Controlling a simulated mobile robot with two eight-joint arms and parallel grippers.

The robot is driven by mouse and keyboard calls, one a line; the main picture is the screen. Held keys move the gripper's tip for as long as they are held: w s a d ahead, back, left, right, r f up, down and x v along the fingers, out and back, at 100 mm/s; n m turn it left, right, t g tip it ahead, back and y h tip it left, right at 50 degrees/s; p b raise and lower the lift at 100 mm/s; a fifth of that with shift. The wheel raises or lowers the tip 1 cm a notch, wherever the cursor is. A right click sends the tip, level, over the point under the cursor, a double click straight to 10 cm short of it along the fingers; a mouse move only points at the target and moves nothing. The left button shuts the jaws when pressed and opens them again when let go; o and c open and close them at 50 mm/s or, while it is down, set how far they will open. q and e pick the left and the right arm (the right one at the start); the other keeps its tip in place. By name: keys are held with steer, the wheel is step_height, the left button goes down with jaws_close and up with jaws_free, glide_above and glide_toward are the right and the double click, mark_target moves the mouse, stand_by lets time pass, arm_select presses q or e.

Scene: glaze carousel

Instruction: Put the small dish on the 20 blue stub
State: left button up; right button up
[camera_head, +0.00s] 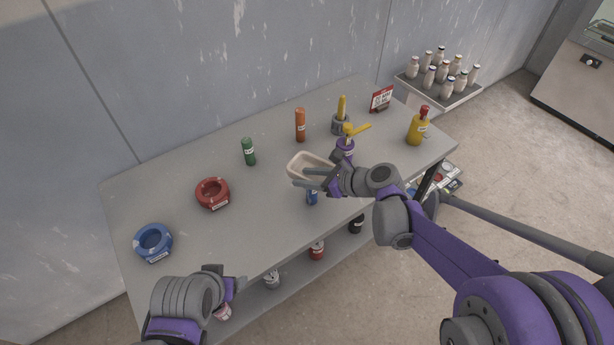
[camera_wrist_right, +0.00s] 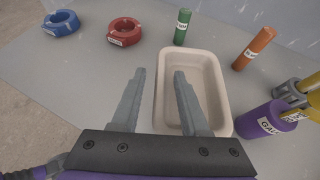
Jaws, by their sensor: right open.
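The small dish (camera_head: 308,162) is a beige rectangular tray, near the middle of the table's front half. It also shows in the right wrist view (camera_wrist_right: 224,75), empty. The blue stub (camera_head: 312,198) shows just below the dish in the head view, partly covered by my right gripper; I cannot tell whether the dish rests on it. My right gripper (camera_head: 312,178) is open at the dish. In the wrist view its fingers (camera_wrist_right: 158,78) straddle the dish's left wall, one over the inside, one outside. My left gripper (camera_head: 232,284) is near the front edge, its fingers unclear.
A red ring (camera_head: 212,194) and blue ring (camera_head: 153,242) lie left. A yellow bottle (camera_head: 418,129), a grey cup (camera_head: 339,124) and a red sign (camera_head: 381,98) stand right. Table between rings and dish is clear.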

steer(key=shift+r, duration=0.2)
steer(key=v, duration=1.2)
steer(key=s+d+f+n+h, duration=0.3)
steer(key=s+n, duration=0.3)
steer(key=n, duration=0.2)
steer(key=s+d+f+n+h, duration=0.3)
steer(key=s+n+h, duration=0.1)
steer(key=s+n, duration=0.3)
steer(key=s+d+f+n+g+h, duration=0.1)
steer(key=s+d+f+n+h, duration=0.2)
steer(key=s+n, duration=0.4)
steer(key=shift+d+f+n, duration=0.35)
steer(key=shift+n, duration=0.75)
